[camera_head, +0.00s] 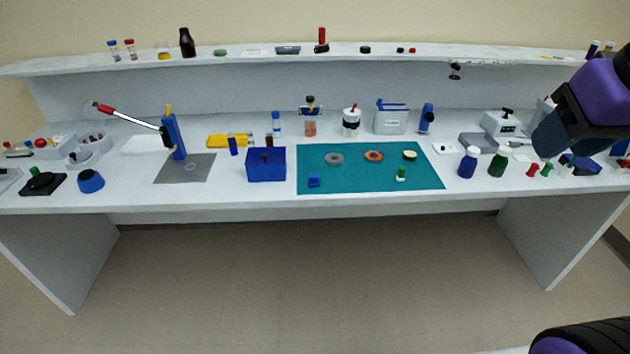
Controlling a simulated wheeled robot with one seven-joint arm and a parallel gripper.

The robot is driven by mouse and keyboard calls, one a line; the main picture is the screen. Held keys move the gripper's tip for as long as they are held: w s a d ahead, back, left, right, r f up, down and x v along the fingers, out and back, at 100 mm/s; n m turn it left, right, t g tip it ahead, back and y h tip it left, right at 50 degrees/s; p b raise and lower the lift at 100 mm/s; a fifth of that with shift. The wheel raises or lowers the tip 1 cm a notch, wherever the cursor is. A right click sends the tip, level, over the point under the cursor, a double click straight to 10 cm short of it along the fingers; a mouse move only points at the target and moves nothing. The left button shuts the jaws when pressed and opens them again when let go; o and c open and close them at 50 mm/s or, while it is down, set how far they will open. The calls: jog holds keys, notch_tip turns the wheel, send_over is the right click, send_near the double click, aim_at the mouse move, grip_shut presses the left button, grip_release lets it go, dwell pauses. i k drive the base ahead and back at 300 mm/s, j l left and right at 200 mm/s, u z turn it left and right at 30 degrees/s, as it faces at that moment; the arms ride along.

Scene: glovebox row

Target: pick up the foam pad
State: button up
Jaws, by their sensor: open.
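I cannot tell for sure which thing is the foam pad. Flat candidates on the bench are a white slab (142,146) at the left and a thin grey square sheet (187,172) in front of it. A small blue block (314,181) lies on the teal mat (345,182). A grey ring (334,159), an orange ring (373,156) and a pale green-edged disc (410,155) also lie there. My purple and dark arm links hang over the bench's right end. No gripper fingers show.
A blue box (266,170) stands left of the mat. A blue stand (174,137) with a long red-tipped rod rises at the left. Blue (468,163) and green (498,162) bottles stand right of the mat. A shelf (345,52) with small items runs above. The floor in front is clear.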

aim_at(314, 181)
jog(key=i+j+z, duration=0.15)
jog(key=i, duration=0.3)
jog(key=i+z, duration=0.15)
jog(key=i, duration=0.3)
jog(key=i+j+z, duration=0.15)
jog(key=i, duration=0.25)
jog(key=j, duration=0.1)
